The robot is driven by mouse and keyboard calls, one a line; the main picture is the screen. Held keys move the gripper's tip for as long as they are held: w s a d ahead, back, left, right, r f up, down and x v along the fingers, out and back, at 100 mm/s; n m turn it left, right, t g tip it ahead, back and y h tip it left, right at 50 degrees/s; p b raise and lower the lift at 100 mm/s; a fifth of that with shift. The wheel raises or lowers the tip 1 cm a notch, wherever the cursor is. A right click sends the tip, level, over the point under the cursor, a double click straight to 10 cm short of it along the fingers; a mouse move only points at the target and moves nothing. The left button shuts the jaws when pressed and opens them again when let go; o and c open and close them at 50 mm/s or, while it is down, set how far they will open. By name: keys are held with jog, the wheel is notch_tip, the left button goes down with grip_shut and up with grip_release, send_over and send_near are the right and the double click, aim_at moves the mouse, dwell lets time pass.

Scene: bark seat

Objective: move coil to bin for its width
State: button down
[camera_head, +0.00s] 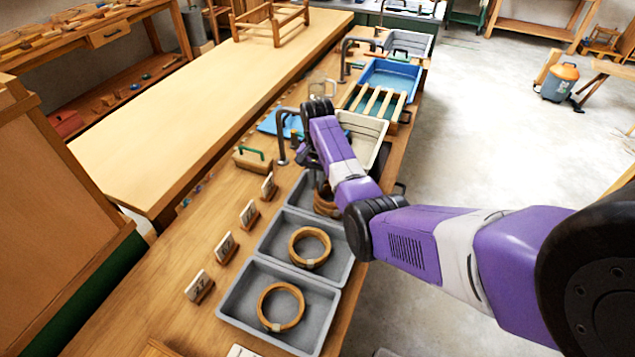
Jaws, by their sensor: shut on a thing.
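My gripper (308,163) is at the end of my purple arm, over the row of bins, mostly hidden by the arm. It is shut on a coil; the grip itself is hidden. A brown coil (325,205) shows partly behind my forearm, at the third grey bin (298,196); whether it touches the bin floor cannot be told. One light brown coil (266,310) lies in the nearest grey bin (238,312). Another coil (296,248) lies in the middle grey bin (272,240). Small numbered cards (225,246) stand along the bins' left side; the nearest seems to read 27.
A cream tray (376,128), a blue basin (393,74) with a slatted wooden rack (378,103) and a grey tub stand farther along the bench. Curved taps (283,135) rise at its left side. A green-handled block (252,160) sits left of the bins. Open floor lies right.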

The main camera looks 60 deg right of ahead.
jog(key=shift+f, duration=0.25)
jog(key=c, duration=1.4)
grip_release()
jog(key=o, duration=0.3)
notch_tip(320, 180, up, 5)
jog(key=p, duration=0.4)
jog(key=shift+p, duration=0.4)
jog(key=shift+r+p, duration=0.45)
jog(key=shift+r, duration=0.55)
